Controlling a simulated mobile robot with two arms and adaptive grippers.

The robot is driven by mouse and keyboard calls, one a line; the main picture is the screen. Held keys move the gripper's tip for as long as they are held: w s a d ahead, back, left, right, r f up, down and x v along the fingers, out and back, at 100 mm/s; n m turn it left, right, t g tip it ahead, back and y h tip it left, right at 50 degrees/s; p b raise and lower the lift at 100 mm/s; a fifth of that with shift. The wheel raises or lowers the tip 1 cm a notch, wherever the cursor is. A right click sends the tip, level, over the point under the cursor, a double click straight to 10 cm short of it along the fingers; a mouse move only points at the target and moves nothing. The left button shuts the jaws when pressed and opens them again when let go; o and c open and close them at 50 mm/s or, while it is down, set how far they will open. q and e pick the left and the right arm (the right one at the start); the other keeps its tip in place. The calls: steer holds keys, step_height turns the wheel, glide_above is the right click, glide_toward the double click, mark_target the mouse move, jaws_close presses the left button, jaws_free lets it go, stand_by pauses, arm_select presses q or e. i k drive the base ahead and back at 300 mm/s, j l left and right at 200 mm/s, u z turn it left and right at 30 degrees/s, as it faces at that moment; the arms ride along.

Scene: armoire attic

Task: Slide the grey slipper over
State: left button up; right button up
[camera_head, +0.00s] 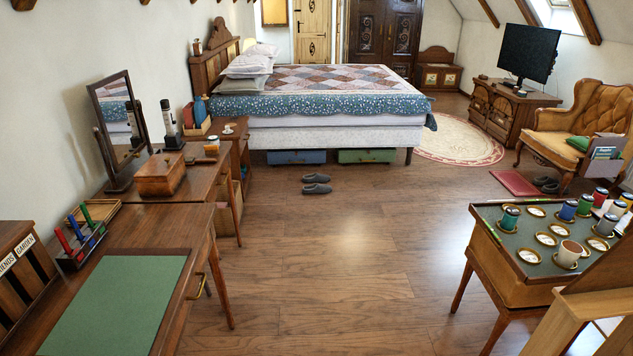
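A pair of grey slippers lies on the wooden floor in front of the bed, one behind the other. The farther grey slipper (316,178) and the nearer grey slipper (316,189) lie almost parallel, side-on to me. Another pair of dark slippers (546,185) sits by the armchair on the right, beside a red mat. Neither of my grippers is in view.
The bed (333,137) stands behind the slippers, with a blue box (297,157) and a green box (366,156) under it. The middle floor is clear.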

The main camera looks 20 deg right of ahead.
mark_target(315, 177)
steer(key=i+l+z, duration=0.4)
steer(key=i, duration=0.35)
steer(key=i+z, duration=0.4)
steer(key=i, duration=2.25)
steer(key=i+u, duration=0.1)
steer(key=i, duration=1.7)
